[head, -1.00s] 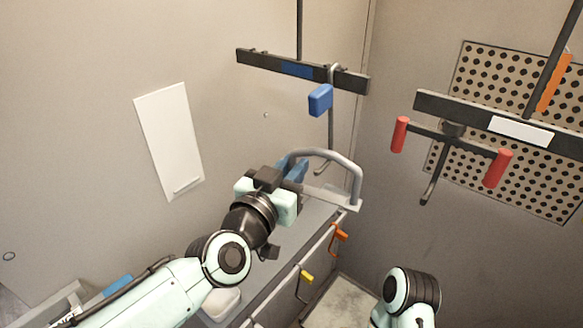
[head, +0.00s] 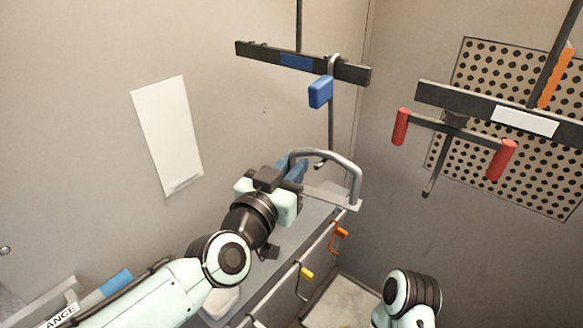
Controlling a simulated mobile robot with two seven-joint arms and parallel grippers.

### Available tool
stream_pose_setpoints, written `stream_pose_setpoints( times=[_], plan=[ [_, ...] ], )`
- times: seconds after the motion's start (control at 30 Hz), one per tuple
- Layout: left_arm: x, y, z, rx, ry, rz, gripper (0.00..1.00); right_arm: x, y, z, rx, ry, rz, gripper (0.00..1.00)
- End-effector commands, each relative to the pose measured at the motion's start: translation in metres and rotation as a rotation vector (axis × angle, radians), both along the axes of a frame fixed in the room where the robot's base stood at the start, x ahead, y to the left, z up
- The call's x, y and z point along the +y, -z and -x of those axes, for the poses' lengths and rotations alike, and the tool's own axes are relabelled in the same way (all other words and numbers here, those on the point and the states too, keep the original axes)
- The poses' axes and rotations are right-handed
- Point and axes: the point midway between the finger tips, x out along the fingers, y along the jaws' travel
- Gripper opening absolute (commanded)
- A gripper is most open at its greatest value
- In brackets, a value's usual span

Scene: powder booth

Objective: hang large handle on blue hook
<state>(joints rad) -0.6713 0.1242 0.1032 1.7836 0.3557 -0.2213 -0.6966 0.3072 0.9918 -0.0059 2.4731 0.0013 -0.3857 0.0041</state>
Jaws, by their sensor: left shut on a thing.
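The large handle (head: 356,176) is a grey bent bar on a flat plate. My left gripper (head: 296,180) is shut on it near its left end and holds it up in the middle of the head view. The blue hook (head: 331,124) is a long metal rod with a blue block (head: 320,92), hanging from a dark bar with a blue label (head: 297,62). Its curved lower tip shows right by the handle's top bar; I cannot tell whether they touch. My right gripper is out of view; only part of that arm shows at the bottom.
On the right, a dark bar with a white label (head: 524,121) carries a hook with two red grips (head: 501,160). Below the handle, a rail holds a yellow hook (head: 306,273) and an orange hook (head: 340,231). A white panel (head: 167,135) is on the left wall.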

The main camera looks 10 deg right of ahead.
Motion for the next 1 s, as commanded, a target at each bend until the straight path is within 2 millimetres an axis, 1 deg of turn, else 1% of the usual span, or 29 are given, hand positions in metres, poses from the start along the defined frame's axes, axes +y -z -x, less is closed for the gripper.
stream_pose_setpoints(
  times=[0.2,0.23,0.27,0.3,0.67,0.77,0.87,1.0],
  plan=[
    [0.0,-0.001,0.0,-0.001,0.0,0.002,0.0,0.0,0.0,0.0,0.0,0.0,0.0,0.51],
    [0.0,-0.001,0.0,-0.001,0.0,0.002,0.26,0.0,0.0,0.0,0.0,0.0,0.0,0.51],
    [0.0,-0.001,0.0,-0.001,-0.001,0.002,0.36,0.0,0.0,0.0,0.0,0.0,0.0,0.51],
    [0.0,-0.001,0.0,-0.001,0.0,0.002,0.49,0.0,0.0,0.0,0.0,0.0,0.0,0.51],
    [0.002,0.0,0.003,0.0,0.0,0.0,0.49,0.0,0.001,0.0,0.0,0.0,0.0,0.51],
    [0.009,0.0,0.011,0.001,0.0,0.001,0.49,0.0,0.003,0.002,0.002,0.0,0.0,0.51],
    [0.022,0.0,0.025,-0.001,-0.001,0.002,0.49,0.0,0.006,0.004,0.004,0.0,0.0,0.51],
    [0.043,0.0,0.05,-0.001,-0.002,0.002,0.49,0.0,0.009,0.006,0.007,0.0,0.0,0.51]
  ],
)
